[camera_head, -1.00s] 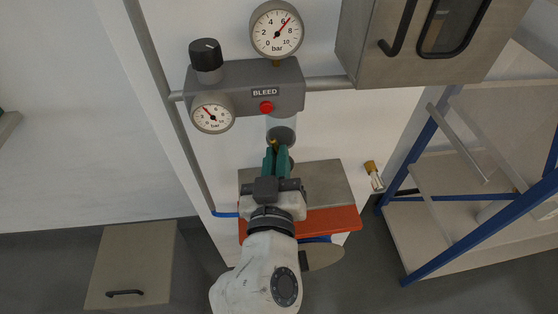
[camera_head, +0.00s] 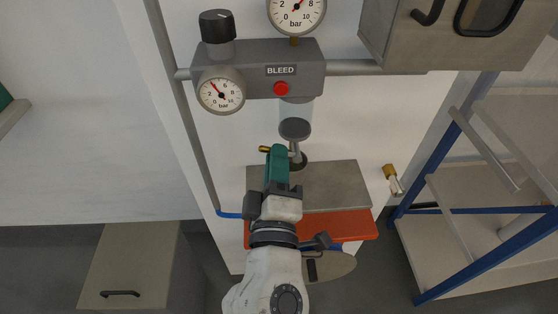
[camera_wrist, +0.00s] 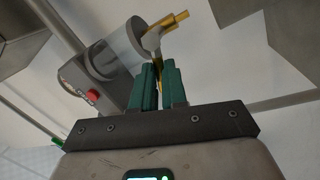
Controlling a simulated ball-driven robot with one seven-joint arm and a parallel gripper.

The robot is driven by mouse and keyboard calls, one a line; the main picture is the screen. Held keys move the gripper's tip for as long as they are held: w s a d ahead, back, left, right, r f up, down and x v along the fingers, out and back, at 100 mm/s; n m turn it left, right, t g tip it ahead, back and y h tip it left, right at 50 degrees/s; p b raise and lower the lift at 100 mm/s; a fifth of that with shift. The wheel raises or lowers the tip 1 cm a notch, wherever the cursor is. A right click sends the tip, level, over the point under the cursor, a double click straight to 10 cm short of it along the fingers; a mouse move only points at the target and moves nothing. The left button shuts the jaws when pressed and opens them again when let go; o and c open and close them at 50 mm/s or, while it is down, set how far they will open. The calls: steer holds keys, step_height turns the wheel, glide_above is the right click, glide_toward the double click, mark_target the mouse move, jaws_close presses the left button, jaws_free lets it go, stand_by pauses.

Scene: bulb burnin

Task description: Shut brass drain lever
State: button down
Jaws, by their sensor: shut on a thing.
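The clear filter bowl (camera_head: 296,112) hangs under the grey regulator block, with a pale drain fitting (camera_head: 296,150) below it. My gripper (camera_head: 277,151) is at this fitting, its green fingers close together just left of and in front of it. A brass tip (camera_head: 264,149) sticks out to the left of the fingers. In the wrist view, the brass drain lever (camera_wrist: 158,72) shows as a thin strip between the fingertips (camera_wrist: 160,68), which are shut on it. Another brass piece (camera_wrist: 172,22) projects from the fitting above. The lever's lower part is hidden by the fingers.
The regulator block (camera_head: 262,72) carries a black knob (camera_head: 217,25), a red BLEED button (camera_head: 281,88) and gauges. A grey-topped shelf with an orange front edge (camera_head: 340,225) is below. A blue-framed rack (camera_head: 480,240) stands right, a grey cabinet (camera_head: 450,30) hangs upper right.

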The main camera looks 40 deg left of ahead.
steer(key=shift+a+f+n+g+y, duration=0.1)
steer(key=shift+f+n+g+y, duration=0.2)
steer(key=shift+n, duration=0.9)
steer(key=shift+f+n+g+y, duration=0.1)
steer(key=shift+f+n+y, duration=0.25)
steer(key=shift+n, duration=0.85)
steer(key=shift+s+f, duration=0.1)
steer(key=c, duration=1.2)
jaws_free()
steer(key=shift+o, duration=0.2)
steer(key=b+v, duration=0.1)
steer(key=v, duration=0.9)
steer(key=shift+s+d, duration=0.25)
steer(key=shift+d, duration=0.05)
